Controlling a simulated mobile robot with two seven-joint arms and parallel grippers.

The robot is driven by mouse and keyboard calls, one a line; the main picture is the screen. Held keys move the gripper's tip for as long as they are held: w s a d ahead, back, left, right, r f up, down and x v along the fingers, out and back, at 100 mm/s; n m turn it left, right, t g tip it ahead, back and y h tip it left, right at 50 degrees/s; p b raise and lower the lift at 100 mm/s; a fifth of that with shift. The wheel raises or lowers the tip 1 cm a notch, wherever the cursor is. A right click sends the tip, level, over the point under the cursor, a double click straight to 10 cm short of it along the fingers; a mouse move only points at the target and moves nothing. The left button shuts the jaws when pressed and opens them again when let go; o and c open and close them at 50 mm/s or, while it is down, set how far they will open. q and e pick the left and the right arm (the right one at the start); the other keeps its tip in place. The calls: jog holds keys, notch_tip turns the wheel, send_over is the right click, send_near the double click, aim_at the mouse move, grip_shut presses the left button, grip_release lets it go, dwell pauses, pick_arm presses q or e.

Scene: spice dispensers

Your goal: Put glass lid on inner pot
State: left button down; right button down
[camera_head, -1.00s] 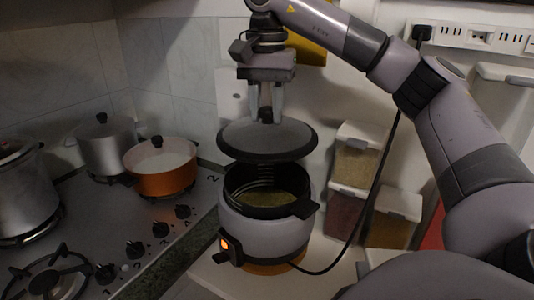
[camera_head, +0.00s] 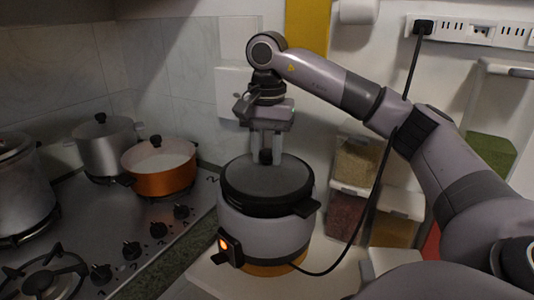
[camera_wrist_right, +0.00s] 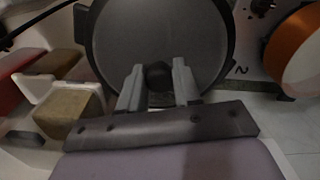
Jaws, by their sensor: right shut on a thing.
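The round glass lid (camera_head: 266,177), dark and greyish, lies level over the mouth of the inner pot, whose dark rim (camera_head: 285,208) shows just beneath it. The inner pot sits in a grey cooker (camera_head: 262,236) with a lit orange light. My right gripper (camera_head: 265,160) points down and is shut on the lid's dark knob. In the right wrist view the knob (camera_wrist_right: 157,73) shows between the two fingers, with the lid (camera_wrist_right: 160,35) behind. The inside of the pot is hidden. My left gripper is not in view.
An orange pot (camera_head: 160,171) and a grey pot (camera_head: 104,146) stand on the stove (camera_head: 135,222) at left. Spice containers (camera_head: 356,163) are stacked behind and right of the cooker. A black cable (camera_head: 372,200) runs from the cooker up to the wall socket.

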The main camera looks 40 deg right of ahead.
aim_at(267, 151)
jog(key=c, duration=0.8)
grip_release()
jog(key=shift+f, duration=0.2)
jog(key=shift+r, duration=0.1)
notch_tip(267, 151, up, 7)
jog(key=shift+f+p, duration=0.1)
jog(key=shift+p, duration=1.1)
jog(key=shift+r, duration=2.6)
